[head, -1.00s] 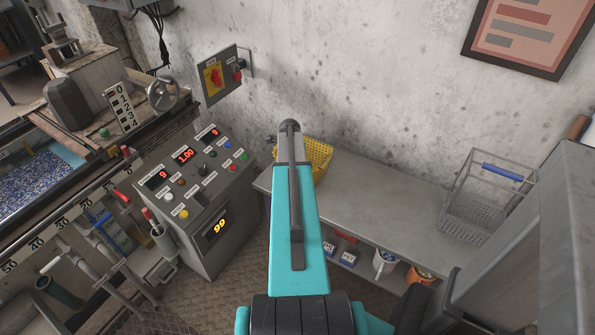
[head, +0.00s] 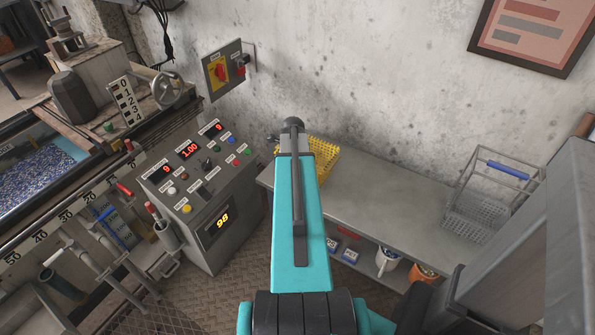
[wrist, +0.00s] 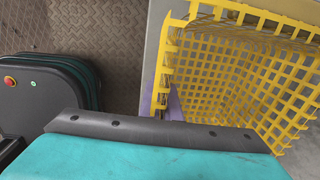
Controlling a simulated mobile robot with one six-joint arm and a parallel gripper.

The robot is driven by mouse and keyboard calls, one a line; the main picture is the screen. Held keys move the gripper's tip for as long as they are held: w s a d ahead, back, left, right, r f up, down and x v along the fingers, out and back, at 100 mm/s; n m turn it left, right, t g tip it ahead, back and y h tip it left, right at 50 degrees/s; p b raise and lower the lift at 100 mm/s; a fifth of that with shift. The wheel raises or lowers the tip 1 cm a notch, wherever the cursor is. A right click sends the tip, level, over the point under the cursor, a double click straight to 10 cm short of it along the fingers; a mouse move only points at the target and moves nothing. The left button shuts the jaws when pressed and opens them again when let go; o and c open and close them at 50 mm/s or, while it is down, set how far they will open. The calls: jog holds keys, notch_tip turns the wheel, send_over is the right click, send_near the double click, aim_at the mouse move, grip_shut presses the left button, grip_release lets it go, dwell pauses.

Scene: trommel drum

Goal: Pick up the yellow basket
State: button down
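The yellow basket (head: 325,158) is an open plastic lattice basket on the left end of the grey bench. My gripper (wrist: 167,101) shows there only as small purple pieces at the basket's left wall, mostly hidden behind my teal wrist housing. I cannot tell whether it is open or shut, or whether it touches the wall. The head view hides the fingers behind the arm.
The grey bench (head: 400,200) is bare between the yellow basket and a wire basket with a blue handle (head: 490,195) at right. A control console (head: 205,195) stands close to the left. The wall is behind.

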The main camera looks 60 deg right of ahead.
jog(key=s+a, duration=0.4)
jog(key=a, duration=0.3)
jog(key=shift+s+a+r, duration=0.25)
jog(key=shift+a+r, duration=0.1)
jog(key=shift+r, duration=0.05)
jog(key=shift+r, duration=0.1)
dwell(0.5)
jog(key=shift+r+p, duration=1.7)
jog(key=shift+r, duration=0.75)
